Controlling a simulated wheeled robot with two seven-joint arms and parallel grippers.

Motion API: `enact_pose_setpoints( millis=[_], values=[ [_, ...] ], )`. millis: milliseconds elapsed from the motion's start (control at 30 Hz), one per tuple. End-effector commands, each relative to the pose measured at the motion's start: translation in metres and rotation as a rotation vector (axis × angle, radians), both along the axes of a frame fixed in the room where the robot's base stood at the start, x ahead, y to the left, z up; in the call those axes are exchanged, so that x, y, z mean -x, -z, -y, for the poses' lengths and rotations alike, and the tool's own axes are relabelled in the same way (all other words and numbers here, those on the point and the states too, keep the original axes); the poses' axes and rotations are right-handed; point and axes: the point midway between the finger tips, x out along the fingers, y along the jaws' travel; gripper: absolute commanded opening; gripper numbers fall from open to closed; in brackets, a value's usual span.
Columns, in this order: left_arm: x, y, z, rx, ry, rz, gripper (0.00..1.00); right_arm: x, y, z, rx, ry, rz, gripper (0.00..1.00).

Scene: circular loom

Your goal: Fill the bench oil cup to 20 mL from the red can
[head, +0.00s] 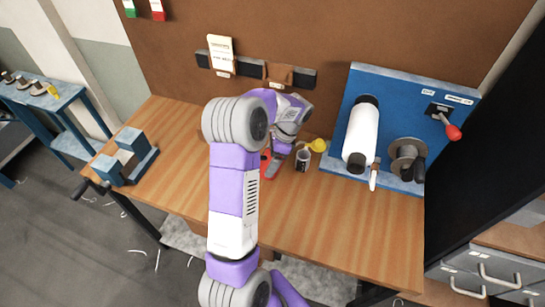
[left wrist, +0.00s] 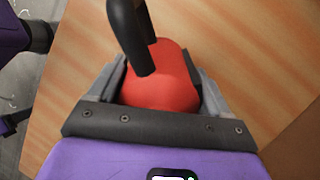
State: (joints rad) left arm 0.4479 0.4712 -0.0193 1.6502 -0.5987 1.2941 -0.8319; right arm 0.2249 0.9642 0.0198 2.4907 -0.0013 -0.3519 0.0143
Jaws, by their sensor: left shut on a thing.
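The red can (left wrist: 163,82) sits between the two grey fingers of my left gripper (left wrist: 165,85), which is shut on it. A black curved part of the can rises toward the top of the left wrist view. In the head view my left gripper (head: 276,166) is over the bench, and only a little of the red can (head: 265,160) shows beside it. I cannot tell whether the can touches the bench. The oil cup (head: 302,160), small with a dark-marked side, stands just right of my gripper, apart from it. Its fill level is too small to read. My right gripper is out of view.
A yellow funnel-like piece (head: 318,145) lies by the cup. A blue panel (head: 400,95) with a white roll (head: 361,135) and a grey spool (head: 406,155) is at right. A blue vise-like block (head: 128,158) is at left. The front of the wooden bench (head: 330,230) is clear.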

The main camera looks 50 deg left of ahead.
Motion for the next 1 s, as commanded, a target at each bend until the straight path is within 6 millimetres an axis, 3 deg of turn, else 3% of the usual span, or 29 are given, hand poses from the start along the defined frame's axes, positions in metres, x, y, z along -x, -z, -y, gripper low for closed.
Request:
enact_pose_setpoints(
  millis=[67, 467, 1000],
  values=[
    [0.000, -0.008, 0.000, -0.011, 0.002, -0.051, 0.00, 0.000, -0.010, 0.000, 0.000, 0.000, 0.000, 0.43],
    [0.002, -0.002, -0.001, -0.011, 0.001, -0.049, 0.00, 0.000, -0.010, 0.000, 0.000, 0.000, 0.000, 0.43],
    [0.001, -0.017, -0.001, -0.036, 0.000, -0.148, 0.00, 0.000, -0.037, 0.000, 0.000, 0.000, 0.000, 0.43]
  ],
)
